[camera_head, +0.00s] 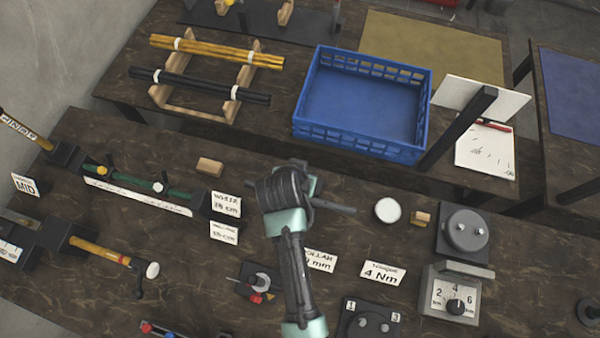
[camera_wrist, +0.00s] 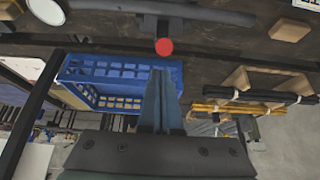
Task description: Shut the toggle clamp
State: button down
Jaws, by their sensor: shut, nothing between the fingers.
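A round red knob (camera_wrist: 164,46) shows in the wrist view, just beyond my closed fingertips (camera_wrist: 161,72), with a small visible gap in the picture. Dark upright parts stand behind it, beside a long dark bar (camera_wrist: 215,14). This may be the toggle clamp's handle, but I cannot tell its position. The gripper is shut and empty. A small red-and-black device on a dark base (camera_head: 262,281) lies left of my arm.
A blue crate (camera_head: 310,135) stands on the back bench, with rods on a wooden rack (camera_head: 247,97) to its left. A white disc (camera_head: 388,210), small wooden blocks (camera_head: 209,167), label cards (camera_head: 383,273) and a dial box (camera_head: 455,294) surround my arm.

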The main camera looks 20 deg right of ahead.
jog(key=shift+s+a+f, duration=0.25)
jog(key=shift+s+f, duration=0.05)
jog(key=shift+f, duration=0.05)
jog(key=shift+s+a+f+b, duration=0.15)
jog(key=shift+s+f+b, duration=0.15)
jog(key=shift+b, duration=0.15)
jog(key=shift+t, duration=0.3)
jog(key=shift+s+a+f+h+b, duration=0.15)
jog(key=shift+h+b, duration=0.15)
jog(key=shift+b, duration=0.15)
jog(key=shift+t, duration=0.3)
jog(key=s+a+f+t+h+b, duration=0.1)
jog(key=s+f+b, duration=0.1)
jog(key=b, duration=0.3)
jog(key=s+a+f+t+h+b, duration=0.1)
jog(key=s+f+b, duration=0.1)
jog(key=f+b, duration=0.2)
jog(key=shift+a+f+t+b, duration=0.2)
jog(key=shift+a+t+b, duration=0.1)
jog(key=shift+b, duration=0.9)
